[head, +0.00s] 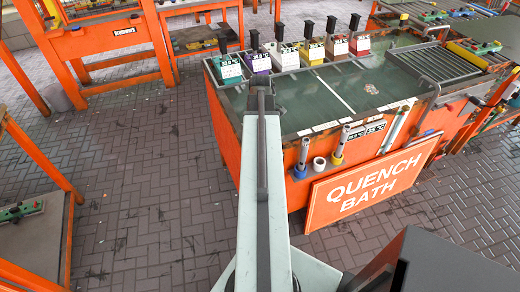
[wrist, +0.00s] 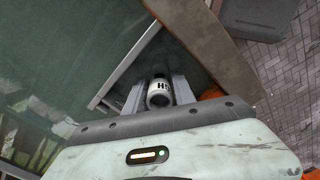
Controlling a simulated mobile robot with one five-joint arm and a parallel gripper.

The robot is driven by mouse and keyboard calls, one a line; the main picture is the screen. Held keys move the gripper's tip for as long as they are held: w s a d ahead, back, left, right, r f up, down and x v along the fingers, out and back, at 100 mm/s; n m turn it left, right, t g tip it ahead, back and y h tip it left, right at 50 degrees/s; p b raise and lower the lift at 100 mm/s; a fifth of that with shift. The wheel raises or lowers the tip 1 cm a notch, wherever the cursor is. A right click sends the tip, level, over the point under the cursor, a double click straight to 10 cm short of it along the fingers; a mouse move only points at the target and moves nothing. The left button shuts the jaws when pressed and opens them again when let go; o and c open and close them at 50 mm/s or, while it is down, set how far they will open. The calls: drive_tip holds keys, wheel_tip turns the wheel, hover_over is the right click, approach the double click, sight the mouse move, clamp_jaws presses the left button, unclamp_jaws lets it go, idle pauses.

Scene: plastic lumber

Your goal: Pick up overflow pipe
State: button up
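In the wrist view, a short round piece with a white band marked with a black "H" (wrist: 159,88) and a dark round end lies between the two fingers of my gripper (wrist: 161,92). I cannot tell whether the fingers touch it, or whether it is the overflow pipe. In the head view my arm reaches toward the left end of the quench bath (head: 340,94), and my gripper is hidden or too small to make out. Upright grey tubes stand at the bath's front: one with a blue foot (head: 303,153) and one with a yellow foot (head: 342,142).
Several labelled containers with black handles (head: 286,55) line the bath's back rim. A quench bath sign (head: 368,183) leans on the front. A white ring (head: 319,164) is beside the tubes. Orange benches (head: 97,37) stand at the back left. The brick floor (head: 150,180) on the left is mostly clear.

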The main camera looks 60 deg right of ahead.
clamp_jaws()
idle(1.2)
